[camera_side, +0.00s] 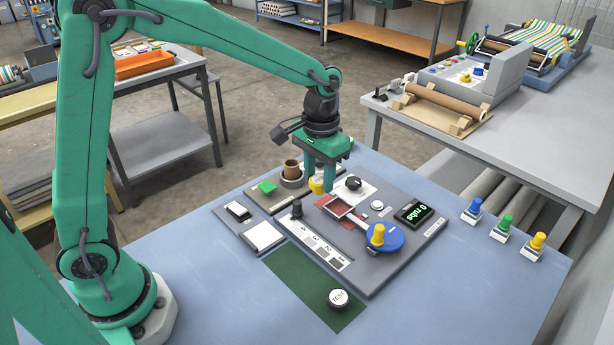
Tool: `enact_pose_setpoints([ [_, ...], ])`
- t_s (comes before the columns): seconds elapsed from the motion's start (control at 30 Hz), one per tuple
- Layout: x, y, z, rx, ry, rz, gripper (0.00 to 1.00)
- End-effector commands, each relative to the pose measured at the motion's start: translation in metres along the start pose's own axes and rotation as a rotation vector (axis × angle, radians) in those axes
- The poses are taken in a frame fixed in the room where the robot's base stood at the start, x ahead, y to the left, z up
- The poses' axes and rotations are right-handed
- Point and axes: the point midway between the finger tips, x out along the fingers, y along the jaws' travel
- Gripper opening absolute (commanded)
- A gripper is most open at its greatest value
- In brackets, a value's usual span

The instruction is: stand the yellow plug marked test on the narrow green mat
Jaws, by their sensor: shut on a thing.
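My gripper (322,184) points down over the back of the grey press panel. It is shut on a yellow plug (316,187), partly hidden by the green fingers; no marking on it can be read. I cannot tell whether the plug touches the panel below. The narrow dark green mat (300,284) lies flat along the panel's front left side. A round white-topped piece lettered TEST (339,298) stands on the mat's near right end. The rest of the mat is bare. My gripper is well behind the mat.
A blue disc (391,243) with a yellow knob (378,233) sits on the panel's right side. A black knob (297,209) rises between mat and gripper. Blue, green and yellow plugs (538,241) stand on white bases at right. A brown cup (292,169) is left of my gripper.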

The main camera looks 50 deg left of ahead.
Motion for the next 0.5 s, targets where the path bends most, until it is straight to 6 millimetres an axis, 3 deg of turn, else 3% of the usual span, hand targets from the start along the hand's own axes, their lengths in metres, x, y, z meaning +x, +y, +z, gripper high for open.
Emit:
enact_pose_setpoints([
  [0.2,0.031,0.049,0.045,0.007,-0.002,-0.001,0.17],
  [0.5,0.058,0.081,0.093,0.003,0.0,0.0,0.17],
])
